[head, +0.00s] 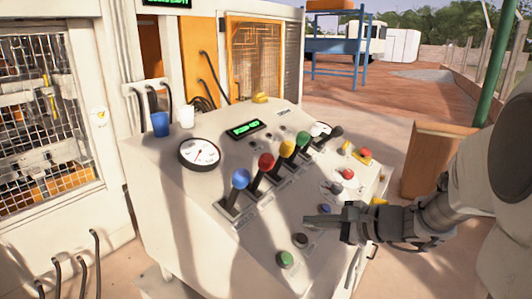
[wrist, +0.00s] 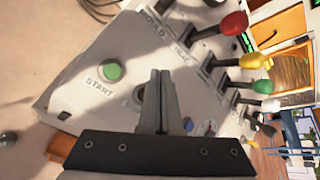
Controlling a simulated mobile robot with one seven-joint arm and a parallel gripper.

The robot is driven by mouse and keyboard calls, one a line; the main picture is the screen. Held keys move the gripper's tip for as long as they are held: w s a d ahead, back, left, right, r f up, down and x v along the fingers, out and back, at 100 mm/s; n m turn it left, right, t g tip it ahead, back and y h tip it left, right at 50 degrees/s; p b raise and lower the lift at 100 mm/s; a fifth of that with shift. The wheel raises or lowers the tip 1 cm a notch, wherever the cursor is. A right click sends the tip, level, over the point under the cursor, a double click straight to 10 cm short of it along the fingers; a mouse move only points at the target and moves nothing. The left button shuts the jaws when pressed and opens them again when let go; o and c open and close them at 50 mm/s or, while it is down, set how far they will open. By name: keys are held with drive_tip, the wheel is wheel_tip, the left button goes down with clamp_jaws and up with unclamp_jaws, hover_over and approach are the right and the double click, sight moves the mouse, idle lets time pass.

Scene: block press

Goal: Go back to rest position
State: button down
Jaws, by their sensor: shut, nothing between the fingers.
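My gripper (head: 308,221) is in front of and over the lower right part of the sloped control panel (head: 225,150). Its two dark fingers are together and hold nothing; they also show in the wrist view (wrist: 160,78). A green START button (wrist: 112,71) lies left of the fingers in the wrist view and below the gripper in the head view (head: 285,259). A dark round knob (wrist: 139,93) is partly covered by the fingers. I cannot tell whether the fingertips touch the panel.
Levers with blue (head: 240,179), red (head: 266,162), yellow (head: 287,149) and green (head: 303,138) knobs stand up from the panel. A gauge (head: 199,153), a blue cup (head: 160,124) and a white cup (head: 187,117) are at the back left. A wooden box (head: 432,160) stands at the right.

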drive_tip(key=s+a+r+n+g+h, duration=0.1)
drive_tip(key=s+a+n+g+h, duration=0.15)
drive_tip(key=s+n, duration=0.5)
drive_tip(key=s+a+r+n+g+h, duration=0.1)
drive_tip(key=s+a+n+g+h, duration=0.3)
drive_tip(key=s, duration=0.6)
drive_tip(key=s+d+r+n+t+h, duration=0.1)
drive_tip(key=s+d+n+t+h, duration=0.2)
drive_tip(key=s+d+n, duration=0.2)
drive_tip(key=d+n, duration=0.1)
drive_tip(key=d, duration=0.2)
drive_tip(key=shift+s+d+r, duration=0.1)
drive_tip(key=shift+d, duration=0.05)
